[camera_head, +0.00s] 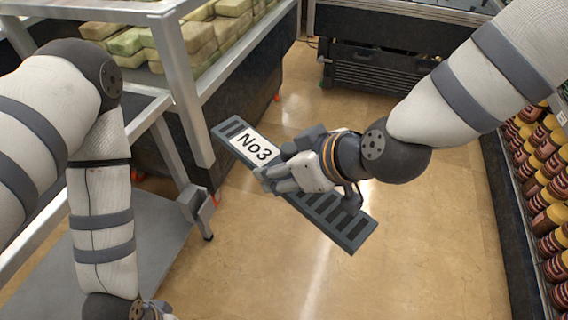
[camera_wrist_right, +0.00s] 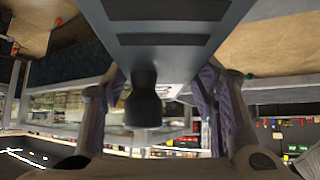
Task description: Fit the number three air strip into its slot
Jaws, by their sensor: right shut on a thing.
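The number three air strip (camera_head: 340,216) is a long dark grey slotted bar with a white "No3" label (camera_head: 254,146) near its far left end. My right gripper (camera_head: 272,180) is shut on it near the middle, and holds it tilted in the air above the floor. In the right wrist view the strip (camera_wrist_right: 165,27) fills the top middle, with a dark knob (camera_wrist_right: 142,100) below it between the two fingers (camera_wrist_right: 160,105). My left gripper (camera_head: 155,308) shows only in small part at the bottom edge; its fingers are cut off.
A metal frame with a grey lower shelf (camera_head: 150,240) stands at the left. Behind it is a display bin of pale green blocks (camera_head: 205,35). A dark cabinet (camera_head: 370,68) is at the back. Shelves of jars (camera_head: 545,190) line the right. The floor (camera_head: 400,265) between is clear.

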